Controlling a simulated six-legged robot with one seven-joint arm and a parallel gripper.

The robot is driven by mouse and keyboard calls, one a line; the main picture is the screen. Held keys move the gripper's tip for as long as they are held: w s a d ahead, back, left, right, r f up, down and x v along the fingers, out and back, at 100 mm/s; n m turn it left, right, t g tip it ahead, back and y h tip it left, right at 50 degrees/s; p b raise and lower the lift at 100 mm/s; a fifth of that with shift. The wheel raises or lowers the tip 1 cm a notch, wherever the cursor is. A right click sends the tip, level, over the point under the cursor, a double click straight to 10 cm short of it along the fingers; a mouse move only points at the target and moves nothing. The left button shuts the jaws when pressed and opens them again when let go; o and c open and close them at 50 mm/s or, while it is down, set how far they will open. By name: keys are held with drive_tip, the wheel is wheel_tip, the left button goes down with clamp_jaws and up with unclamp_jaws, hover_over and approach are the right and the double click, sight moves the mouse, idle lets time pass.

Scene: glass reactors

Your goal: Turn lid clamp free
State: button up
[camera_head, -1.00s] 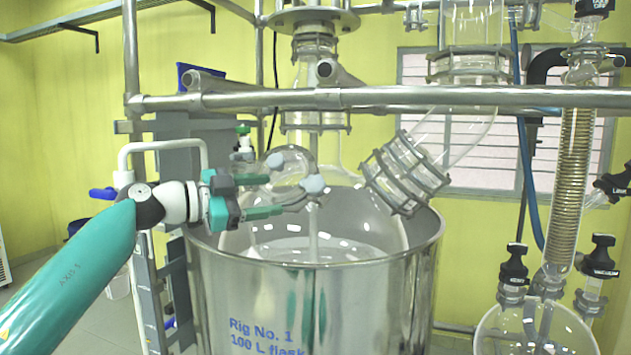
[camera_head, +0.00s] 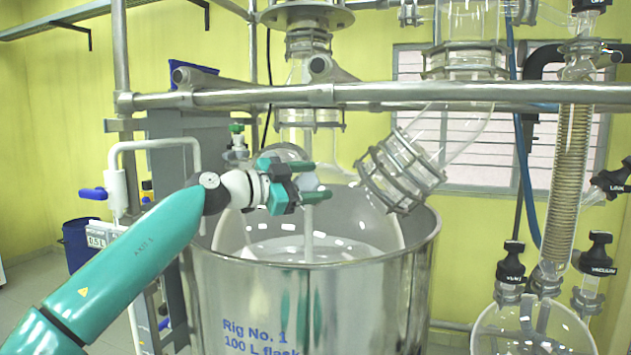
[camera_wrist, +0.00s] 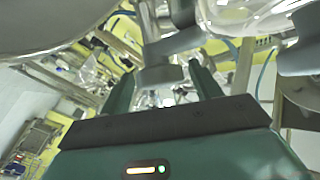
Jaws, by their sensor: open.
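The lid clamp (camera_head: 309,182) shows as a light grey-blue knob at the glass lid over the steel vessel (camera_head: 320,275). My gripper (camera_head: 318,183) is open, its two green fingers pointing right, one above and one below the knob. In the wrist view a grey clamp piece (camera_wrist: 158,74) lies between the tips of my gripper (camera_wrist: 162,82); I see a gap to at least one finger. Whether either finger touches it I cannot tell. Part of the glass lid port is hidden behind my gripper.
A horizontal steel rail (camera_head: 370,95) runs above my gripper. An angled glass pipe with a ringed flange (camera_head: 400,172) stands to the right. A white pipe with a blue handle (camera_head: 94,193) is at the left. Glassware with black valves (camera_head: 511,264) stands far right.

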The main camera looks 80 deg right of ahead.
drive_tip(key=shift+s+d, duration=0.35)
drive_tip(key=shift+d, duration=0.15)
drive_tip(key=c, duration=1)
